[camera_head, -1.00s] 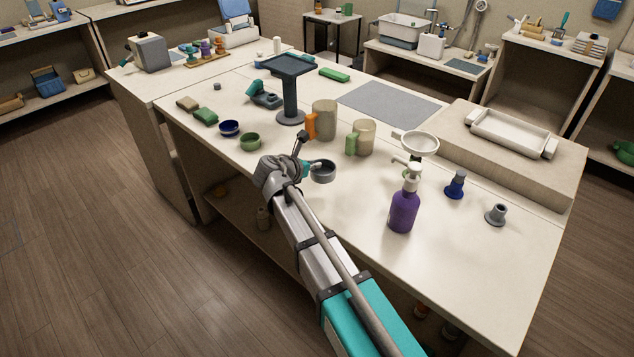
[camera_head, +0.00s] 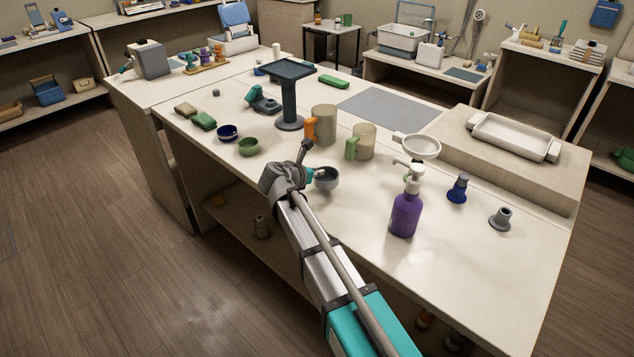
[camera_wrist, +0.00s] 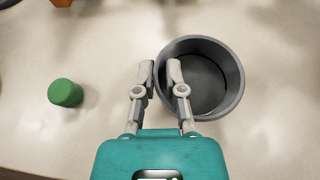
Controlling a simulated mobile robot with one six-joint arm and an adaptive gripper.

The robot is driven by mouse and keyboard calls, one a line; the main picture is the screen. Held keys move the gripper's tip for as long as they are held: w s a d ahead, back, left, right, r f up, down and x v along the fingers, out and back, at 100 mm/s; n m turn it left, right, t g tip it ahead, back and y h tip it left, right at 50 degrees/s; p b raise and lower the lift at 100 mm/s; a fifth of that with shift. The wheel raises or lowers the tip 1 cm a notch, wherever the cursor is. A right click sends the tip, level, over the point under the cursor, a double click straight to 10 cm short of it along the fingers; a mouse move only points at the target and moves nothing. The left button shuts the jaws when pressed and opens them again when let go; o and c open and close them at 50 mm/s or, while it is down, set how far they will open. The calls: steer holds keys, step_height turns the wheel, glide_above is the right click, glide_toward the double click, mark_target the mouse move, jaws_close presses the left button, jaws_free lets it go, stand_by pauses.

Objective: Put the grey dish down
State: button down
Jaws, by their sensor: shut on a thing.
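The grey dish (camera_head: 327,180) is a round, open, empty cup with a thick rim. My gripper (camera_wrist: 160,70) is shut on the near-left wall of the dish, one finger outside and one inside, as the wrist view shows the dish (camera_wrist: 236,85). In the head view the dish is at the tip of my arm, over the front part of the pale worktop (camera_head: 450,270). It looks upright. I cannot tell whether its base touches the top or hangs just above it.
A mug with an orange handle (camera_head: 325,122) and one with a green handle (camera_head: 365,142) stand behind the dish. A purple pump bottle (camera_head: 404,215) is to the right. Green (camera_head: 249,147) and blue (camera_head: 228,132) bowls are left. A green piece (camera_wrist: 65,93) lies left in the wrist view.

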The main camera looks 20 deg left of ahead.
mark_target(317, 179)
steer(key=shift+f+b, duration=1.3)
steer(key=shift+f, duration=0.3)
steer(key=c, duration=0.7)
jaws_free()
steer(key=shift+s+r, duration=0.1)
steer(key=shift+r, duration=0.05)
steer(key=p+v, duration=0.5)
steer(key=v, duration=0.5)
steer(key=shift+s+r, duration=0.15)
steer(key=shift+s+a+r, duration=0.2)
steer(key=shift+s+a, duration=0.05)
steer(key=shift+s, duration=0.35)
